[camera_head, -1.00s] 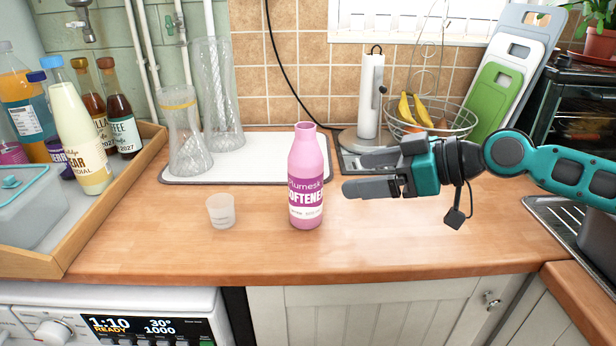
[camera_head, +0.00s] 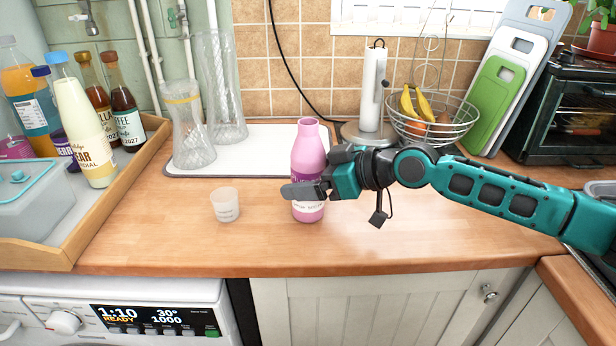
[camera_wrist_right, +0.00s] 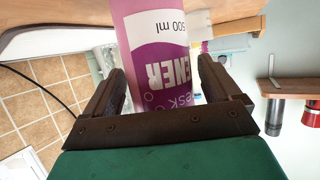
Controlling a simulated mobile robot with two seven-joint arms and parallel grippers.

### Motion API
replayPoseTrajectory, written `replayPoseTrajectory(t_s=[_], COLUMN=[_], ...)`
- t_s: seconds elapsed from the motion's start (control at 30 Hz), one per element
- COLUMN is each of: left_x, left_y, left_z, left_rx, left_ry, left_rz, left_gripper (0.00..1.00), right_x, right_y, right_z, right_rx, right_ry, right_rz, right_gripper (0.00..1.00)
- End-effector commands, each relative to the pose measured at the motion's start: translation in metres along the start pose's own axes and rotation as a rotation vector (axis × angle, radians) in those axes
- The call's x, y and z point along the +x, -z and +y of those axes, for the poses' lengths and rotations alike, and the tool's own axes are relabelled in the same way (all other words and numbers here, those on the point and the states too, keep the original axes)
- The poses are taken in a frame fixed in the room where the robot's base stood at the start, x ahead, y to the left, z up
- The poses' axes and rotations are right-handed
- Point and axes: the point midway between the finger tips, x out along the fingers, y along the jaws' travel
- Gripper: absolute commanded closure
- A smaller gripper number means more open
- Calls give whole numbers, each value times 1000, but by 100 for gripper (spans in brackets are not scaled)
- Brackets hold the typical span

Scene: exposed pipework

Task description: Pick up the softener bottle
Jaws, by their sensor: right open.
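The pink softener bottle (camera_head: 308,160) stands upright on the wooden counter, with a purple and white label. My right gripper (camera_head: 300,190) comes in from the right and covers part of the label. In the right wrist view the bottle (camera_wrist_right: 160,50) sits between the two fingers of the open right gripper (camera_wrist_right: 165,85). A gap shows beside the right finger; I cannot tell whether the left finger touches the bottle. My left gripper is not in view.
A small frosted cup (camera_head: 225,205) stands left of the bottle. Behind are a white mat (camera_head: 265,140), tall glass vases (camera_head: 188,130), a paper towel holder (camera_head: 372,90) and a wire fruit basket (camera_head: 450,135). A wooden tray (camera_head: 110,205) with bottles is at left. The front counter is clear.

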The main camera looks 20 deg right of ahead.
Motion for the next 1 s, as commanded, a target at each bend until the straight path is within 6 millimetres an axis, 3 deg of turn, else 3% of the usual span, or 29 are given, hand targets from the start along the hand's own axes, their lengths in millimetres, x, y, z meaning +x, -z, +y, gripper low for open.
replayPoseTrajectory(t_s=[0.2, 0.9, 1.0], left_x=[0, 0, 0], left_y=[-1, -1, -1], left_z=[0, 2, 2], left_rx=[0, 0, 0], left_ry=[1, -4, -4], left_rz=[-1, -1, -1], left_gripper=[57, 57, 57], right_x=[1, 1, 0], right_y=[0, 0, 1], right_z=[0, 0, 0], right_rx=[0, 1, 0], right_ry=[0, 0, -1], right_rz=[0, 0, 3], right_gripper=[10, 77, 78])
